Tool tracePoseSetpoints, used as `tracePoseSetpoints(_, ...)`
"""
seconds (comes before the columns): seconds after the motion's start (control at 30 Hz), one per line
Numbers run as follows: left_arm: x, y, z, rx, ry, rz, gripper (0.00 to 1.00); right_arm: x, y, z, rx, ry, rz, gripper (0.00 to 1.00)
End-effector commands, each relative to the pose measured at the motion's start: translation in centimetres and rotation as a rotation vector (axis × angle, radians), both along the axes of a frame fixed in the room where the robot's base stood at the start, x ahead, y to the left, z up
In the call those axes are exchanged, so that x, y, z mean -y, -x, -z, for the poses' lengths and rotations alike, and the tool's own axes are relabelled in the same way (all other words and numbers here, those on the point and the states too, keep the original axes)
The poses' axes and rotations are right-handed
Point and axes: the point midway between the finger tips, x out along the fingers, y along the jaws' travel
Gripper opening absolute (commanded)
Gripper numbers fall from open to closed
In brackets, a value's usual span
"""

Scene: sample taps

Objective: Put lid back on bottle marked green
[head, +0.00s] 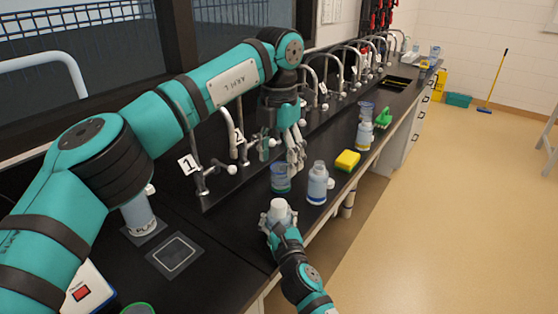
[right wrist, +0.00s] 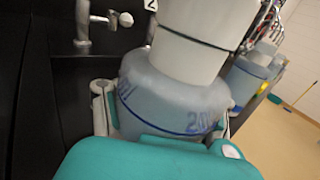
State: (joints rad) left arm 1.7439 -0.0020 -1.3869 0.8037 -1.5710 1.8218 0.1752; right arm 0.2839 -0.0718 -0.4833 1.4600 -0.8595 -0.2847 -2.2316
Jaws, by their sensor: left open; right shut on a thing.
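No green mark shows on this bottle. My left gripper (head: 295,158) is open, pointing down above and behind a clear vessel (head: 281,179) with a green-blue tint. I cannot tell whether it touches anything. Another pale bottle (head: 317,186) with blue marking stands to the right of that vessel. A separate lid cannot be made out.
Taps with number cards, one reading 1 (head: 189,164), line the back of the black counter. A yellow sponge (head: 347,160) and a green object (head: 383,118) lie further right. A bottle (head: 139,215) and a square mat (head: 174,255) are at left; the mat is bare.

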Motion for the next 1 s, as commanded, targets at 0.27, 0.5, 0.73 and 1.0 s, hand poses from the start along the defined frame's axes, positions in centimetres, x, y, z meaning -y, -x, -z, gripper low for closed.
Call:
tracePoseSetpoints(0.27,0.0,0.0,0.0,0.0,0.0,0.0,0.62,0.0,0.0,0.1,-0.002,0.001,0.001,0.47)
tracePoseSetpoints(0.5,0.0,0.0,0.0,0.0,0.0,0.0,0.62,0.0,0.0,0.1,-0.001,0.0,0.0,0.78)
tracePoseSetpoints(0.73,0.0,0.0,0.1,0.0,0.0,0.0,0.62,0.0,0.0,0.0,0.0,0.0,0.0,0.84)
tracePoseSetpoints(1.0,0.0,0.0,0.1,0.0,0.0,0.0,0.62,0.5,1.6,0.1,0.001,0.002,0.0,0.84)
